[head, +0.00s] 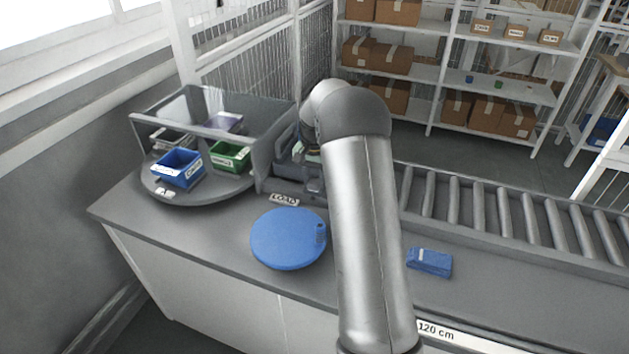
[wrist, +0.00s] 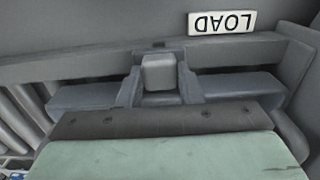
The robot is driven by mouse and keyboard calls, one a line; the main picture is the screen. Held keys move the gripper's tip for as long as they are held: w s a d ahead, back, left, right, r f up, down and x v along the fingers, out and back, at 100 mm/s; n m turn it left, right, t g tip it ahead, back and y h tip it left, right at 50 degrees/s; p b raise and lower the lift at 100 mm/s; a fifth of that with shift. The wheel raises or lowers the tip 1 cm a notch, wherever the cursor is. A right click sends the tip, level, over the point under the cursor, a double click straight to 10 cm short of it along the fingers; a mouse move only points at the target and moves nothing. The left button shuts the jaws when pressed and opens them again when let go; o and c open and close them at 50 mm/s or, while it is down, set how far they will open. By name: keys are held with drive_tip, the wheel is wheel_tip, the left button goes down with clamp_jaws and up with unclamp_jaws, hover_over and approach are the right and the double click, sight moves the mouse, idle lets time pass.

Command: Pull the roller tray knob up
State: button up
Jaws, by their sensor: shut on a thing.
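The roller tray knob is a small grey block (wrist: 159,70) in the middle of the wrist view, in front of a grey crossbar. My gripper (wrist: 161,86) is shut on the knob, with a finger close against each side of it. A pale green panel with a dark edge strip (wrist: 165,121) fills the bottom of the wrist view. In the head view my arm hides most of the gripper and the knob, beside the grey tray frame (head: 285,186). A LOAD label (wrist: 222,22) shows upside down above the knob.
A blue disc (head: 288,240) and a blue packet (head: 429,262) lie on the grey bench. A turntable with a blue bin (head: 177,168) and a green bin (head: 230,157) stands left, under a clear guard. A roller conveyor (head: 510,214) runs right. Shelves with boxes stand behind.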

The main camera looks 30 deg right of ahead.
sight(314, 181)
drive_tip(key=shift+r, duration=0.25)
drive_tip(key=shift+r+p, duration=0.55)
drive_tip(key=shift+r, duration=0.1)
drive_tip(key=o, duration=0.8)
drive_tip(key=shift+f, duration=0.1)
wheel_tip(314, 181, up, 9)
drive_tip(key=p, duration=0.5)
